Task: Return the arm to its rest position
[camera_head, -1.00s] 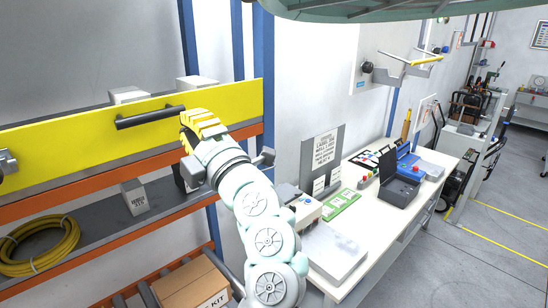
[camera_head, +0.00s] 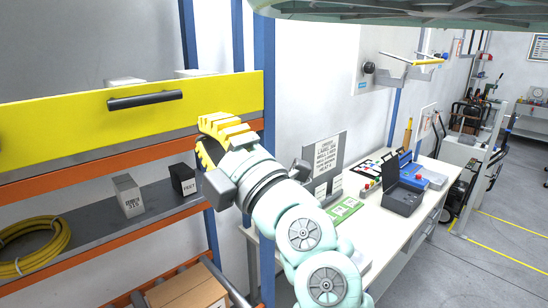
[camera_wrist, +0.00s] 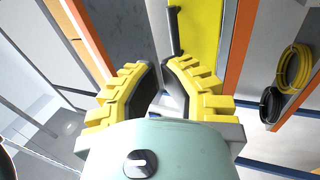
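My arm reaches up from the lower right in the head view, with my gripper (camera_head: 210,138) in front of the right end of the yellow panel (camera_head: 60,134). The gripper stands to the right of the panel's black handle (camera_head: 145,100), apart from it. In the wrist view, the two yellow ribbed fingers of my gripper (camera_wrist: 160,72) have a gap between them with nothing held. The black handle and yellow panel (camera_wrist: 203,32) show beyond the fingertips in that view.
Below the panel, a shelf (camera_head: 85,218) holds a grey box (camera_head: 129,196), a black box (camera_head: 183,179) and a yellow coiled hose (camera_head: 35,245). A cardboard box (camera_head: 188,288) sits lower. A white bench (camera_head: 408,226) with devices stands right, behind my arm. Floor is open at far right.

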